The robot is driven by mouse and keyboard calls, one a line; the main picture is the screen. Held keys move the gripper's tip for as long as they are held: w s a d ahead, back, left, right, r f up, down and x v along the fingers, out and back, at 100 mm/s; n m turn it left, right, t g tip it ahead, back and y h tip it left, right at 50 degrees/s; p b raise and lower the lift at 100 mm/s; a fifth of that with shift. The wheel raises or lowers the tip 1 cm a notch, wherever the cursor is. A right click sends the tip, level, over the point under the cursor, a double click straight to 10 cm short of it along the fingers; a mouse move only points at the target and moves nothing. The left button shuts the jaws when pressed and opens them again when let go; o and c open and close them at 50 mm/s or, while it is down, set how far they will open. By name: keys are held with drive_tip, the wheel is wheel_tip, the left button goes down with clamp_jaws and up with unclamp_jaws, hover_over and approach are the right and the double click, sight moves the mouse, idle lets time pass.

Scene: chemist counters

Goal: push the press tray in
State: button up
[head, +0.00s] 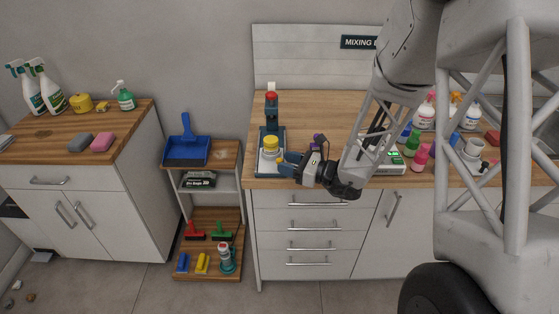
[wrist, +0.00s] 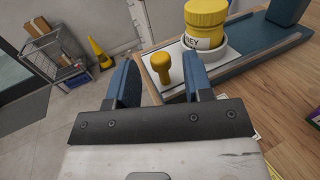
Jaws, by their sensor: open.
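The press (head: 271,112) is a dark teal stand with a red part near its top, at the left end of the wooden counter. Its pale tray (head: 265,166) extends forward of the column toward the counter's front edge. A yellow-lidded jar (head: 271,146) stands upright on the tray; it also shows in the wrist view (wrist: 205,22), seated in a white ring. A yellow knob (wrist: 160,66) rises from the tray's near end. My gripper (head: 284,164) is open at the tray's front, and the knob appears between its blue fingers (wrist: 159,72). Contact cannot be told.
Bottles (head: 412,143) and a cup (head: 474,146) stand farther right on the counter. A low shelf cart (head: 211,190) with a blue dustpan (head: 186,148) stands left of the counter.

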drive_tip(key=shift+x, duration=1.4)
clamp_jaws()
